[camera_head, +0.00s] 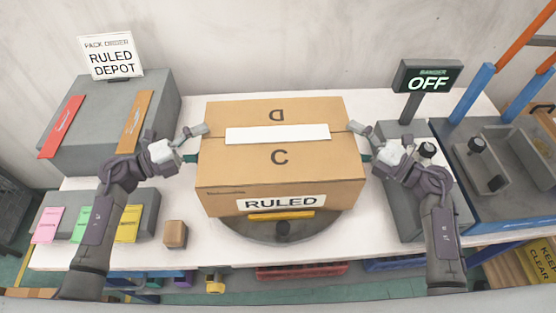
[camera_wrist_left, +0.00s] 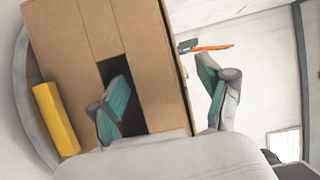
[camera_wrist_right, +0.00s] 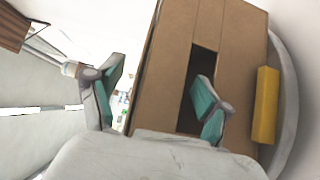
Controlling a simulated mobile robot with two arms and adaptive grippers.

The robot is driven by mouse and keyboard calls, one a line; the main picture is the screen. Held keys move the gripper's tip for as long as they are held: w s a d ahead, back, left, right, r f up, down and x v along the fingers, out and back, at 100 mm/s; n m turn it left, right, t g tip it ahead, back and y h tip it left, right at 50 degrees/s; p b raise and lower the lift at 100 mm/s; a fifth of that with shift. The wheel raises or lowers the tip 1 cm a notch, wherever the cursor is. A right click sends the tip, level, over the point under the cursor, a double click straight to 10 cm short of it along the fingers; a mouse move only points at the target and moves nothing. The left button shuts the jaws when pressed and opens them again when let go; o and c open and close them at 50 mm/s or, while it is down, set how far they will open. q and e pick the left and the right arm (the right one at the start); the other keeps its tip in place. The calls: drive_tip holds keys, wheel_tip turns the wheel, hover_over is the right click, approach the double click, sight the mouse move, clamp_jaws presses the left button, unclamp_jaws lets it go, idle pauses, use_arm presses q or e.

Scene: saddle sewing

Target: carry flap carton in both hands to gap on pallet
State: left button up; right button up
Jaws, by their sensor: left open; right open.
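The flap carton (camera_head: 225,178) is a brown cardboard box with a white strip across its top, the letters C and D, and a RULED label on its front. It rests on a round grey turntable (camera_head: 260,228). My left gripper (camera_head: 190,145) is open at the carton's left side; in the left wrist view one finger is at the dark hand hole (camera_wrist_left: 128,110) and the other is outside the edge. My right gripper (camera_head: 366,146) is open at the right side, with one finger at the other hand hole (camera_wrist_right: 200,70). The pallet is not identifiable.
A grey stand with a RULED DEPOT sign (camera_head: 112,57) stands at the left, with coloured cards (camera_head: 130,222) in front. A small brown block (camera_head: 175,234) is near the front edge. An OFF display (camera_head: 428,82) and a blue-framed bench (camera_head: 475,150) are at the right.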

use_arm(q)
drive_tip(key=shift+c, duration=0.3)
use_arm(e)
drive_tip(key=shift+c, duration=0.3)
use_arm(q)
clamp_jaws()
use_arm(e)
clamp_jaws()
